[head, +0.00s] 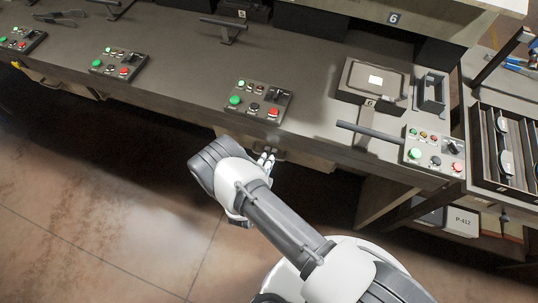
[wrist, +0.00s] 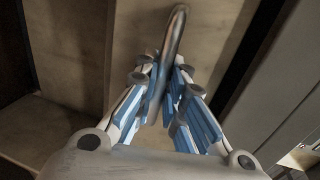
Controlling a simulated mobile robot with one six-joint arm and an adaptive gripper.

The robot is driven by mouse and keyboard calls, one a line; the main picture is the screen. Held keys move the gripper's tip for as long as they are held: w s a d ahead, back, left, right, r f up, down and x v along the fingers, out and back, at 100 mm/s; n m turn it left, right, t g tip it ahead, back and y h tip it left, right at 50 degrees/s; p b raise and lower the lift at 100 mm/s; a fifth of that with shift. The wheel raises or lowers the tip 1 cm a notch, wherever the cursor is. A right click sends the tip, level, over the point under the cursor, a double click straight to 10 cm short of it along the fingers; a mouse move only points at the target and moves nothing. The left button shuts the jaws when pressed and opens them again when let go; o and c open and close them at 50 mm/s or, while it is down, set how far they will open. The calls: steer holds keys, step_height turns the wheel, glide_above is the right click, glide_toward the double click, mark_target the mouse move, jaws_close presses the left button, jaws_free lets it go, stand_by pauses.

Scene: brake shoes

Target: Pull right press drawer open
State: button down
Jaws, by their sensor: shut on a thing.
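My gripper (head: 266,160) is at the front of the bench, just under the counter edge. In the wrist view my gripper (wrist: 165,85) has its blue-padded fingers closed around a curved dark metal handle (wrist: 179,30). The handle stands out from a light wooden drawer front (wrist: 208,32). In the head view part of a pale drawer front (head: 305,159) shows right of my gripper, under the counter; my arm hides the area to its left. I cannot tell how far the drawer is out.
Above the drawer is the dark counter (head: 310,125) with a button panel (head: 259,101). A press lever (head: 370,131) and another button panel (head: 434,150) stand to the right, beside a tray of brake shoes (head: 479,150). Open floor (head: 110,215) lies left of my arm.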

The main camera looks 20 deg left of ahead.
stand_by(0.4)
steer(key=f+b+v, duration=0.1)
steer(key=f+v, duration=0.1)
steer(key=v, duration=0.7)
steer(key=f+b+v, duration=0.1)
steer(key=f+v, duration=0.1)
steer(key=v, duration=0.8)
steer(key=shift+s+a, duration=0.2)
steer(key=shift+s, duration=0.45)
steer(key=shift+r, duration=0.1)
steer(key=c, duration=1.9)
jaws_free()
steer(key=v, duration=1.2)
steer(key=shift+a, duration=0.1)
